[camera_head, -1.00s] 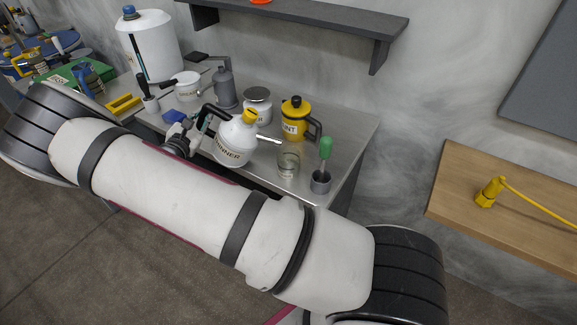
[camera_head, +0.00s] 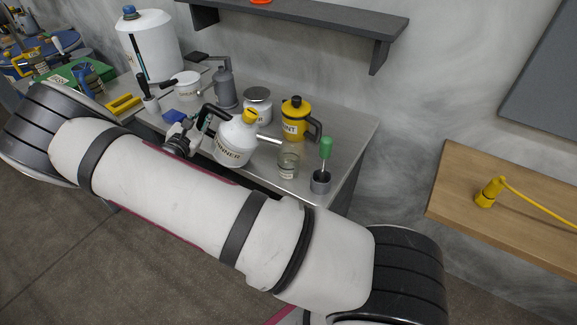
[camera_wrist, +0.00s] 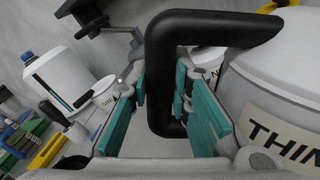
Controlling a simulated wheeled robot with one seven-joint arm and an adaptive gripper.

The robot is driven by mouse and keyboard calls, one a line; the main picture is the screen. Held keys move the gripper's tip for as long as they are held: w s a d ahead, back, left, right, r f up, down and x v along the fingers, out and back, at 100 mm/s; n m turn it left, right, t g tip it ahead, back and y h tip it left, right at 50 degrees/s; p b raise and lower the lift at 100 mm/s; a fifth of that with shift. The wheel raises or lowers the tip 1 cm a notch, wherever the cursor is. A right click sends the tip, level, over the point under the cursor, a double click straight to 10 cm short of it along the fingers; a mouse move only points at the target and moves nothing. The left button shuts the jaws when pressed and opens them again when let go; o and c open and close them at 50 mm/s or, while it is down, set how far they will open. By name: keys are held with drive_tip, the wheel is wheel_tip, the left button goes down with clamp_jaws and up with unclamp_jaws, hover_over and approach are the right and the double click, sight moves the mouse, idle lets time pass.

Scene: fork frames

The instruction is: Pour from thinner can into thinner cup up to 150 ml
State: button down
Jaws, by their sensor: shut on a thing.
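The white thinner can (camera_head: 237,131) with a yellow cap is tilted toward the right in the head view. Its spout (camera_head: 268,138) points at the clear thinner cup (camera_head: 288,164), with the tip by the cup's rim. I cannot see a stream or read the liquid level. My gripper (camera_head: 192,130) is left of the can and shut on its black handle. In the wrist view the green pads of my gripper (camera_wrist: 162,108) are on either side of the handle (camera_wrist: 160,65), and the can's body (camera_wrist: 280,95) fills the right side.
A grey pot (camera_head: 320,182) with a green-handled tool stands right of the cup. A yellow can (camera_head: 294,122) and a silver-lidded jar (camera_head: 257,104) stand behind. A large white container (camera_head: 152,48) is at the back left. A dark shelf (camera_head: 310,14) hangs above.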

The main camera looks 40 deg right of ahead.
sight(203, 110)
drive_tip(key=shift+s+d+r+m+p, duration=0.25)
drive_tip(key=shift+r+m+p, duration=0.2)
drive_tip(key=shift+r+p, duration=0.2)
drive_tip(key=shift+s+d+r+m+p, duration=0.1)
drive_tip(key=shift+s+r+m+p, duration=0.1)
drive_tip(key=shift+r+m+p, duration=0.45)
idle(6.7)
